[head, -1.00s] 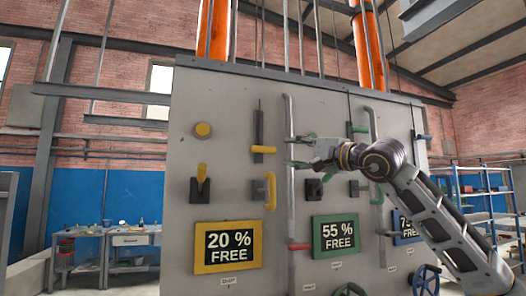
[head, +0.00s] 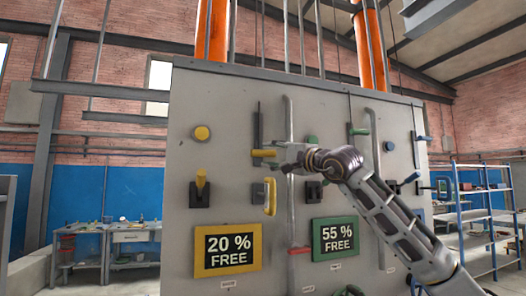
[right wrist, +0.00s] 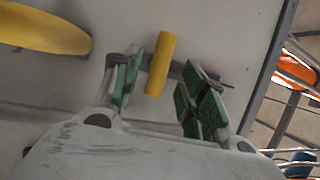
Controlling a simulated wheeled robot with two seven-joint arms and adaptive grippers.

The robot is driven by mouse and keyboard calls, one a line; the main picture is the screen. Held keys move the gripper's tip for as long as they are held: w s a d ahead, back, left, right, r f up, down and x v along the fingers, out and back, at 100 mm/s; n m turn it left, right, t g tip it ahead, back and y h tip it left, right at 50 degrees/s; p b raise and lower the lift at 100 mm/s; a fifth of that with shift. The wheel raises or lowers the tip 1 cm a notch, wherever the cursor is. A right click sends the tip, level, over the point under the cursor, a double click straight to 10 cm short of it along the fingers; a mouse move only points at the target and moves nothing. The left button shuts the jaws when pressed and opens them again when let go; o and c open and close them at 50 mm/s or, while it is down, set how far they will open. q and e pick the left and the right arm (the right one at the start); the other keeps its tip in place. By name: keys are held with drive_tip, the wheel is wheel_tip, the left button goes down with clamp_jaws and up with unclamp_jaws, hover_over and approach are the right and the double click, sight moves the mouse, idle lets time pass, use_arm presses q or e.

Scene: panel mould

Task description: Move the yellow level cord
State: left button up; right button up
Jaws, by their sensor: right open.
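The yellow level cord handle (head: 264,153) is a short yellow bar at the lower end of a dark vertical strip (head: 258,122) on the grey panel. In the right wrist view the yellow bar (right wrist: 161,60) lies between the green finger pads, with a gap visible on at least the right side. My right gripper (head: 285,158) is open beside the bar's right end in the head view. I cannot tell whether a pad touches it. My left gripper is not in view.
Below are a curved yellow handle (head: 270,196), a yellow lever (head: 201,184) and a yellow-framed "20 % FREE" sign (head: 228,271). A yellow knob (head: 202,133) is left of the strip. A grey vertical pipe (head: 290,122) runs close to the gripper. A green-framed "55 % FREE" sign (head: 335,257) is right.

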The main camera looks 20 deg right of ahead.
sight(266, 154)
drive_tip(key=shift+p+x, duration=0.8)
drive_tip(key=shift+x, duration=1.6)
clamp_jaws()
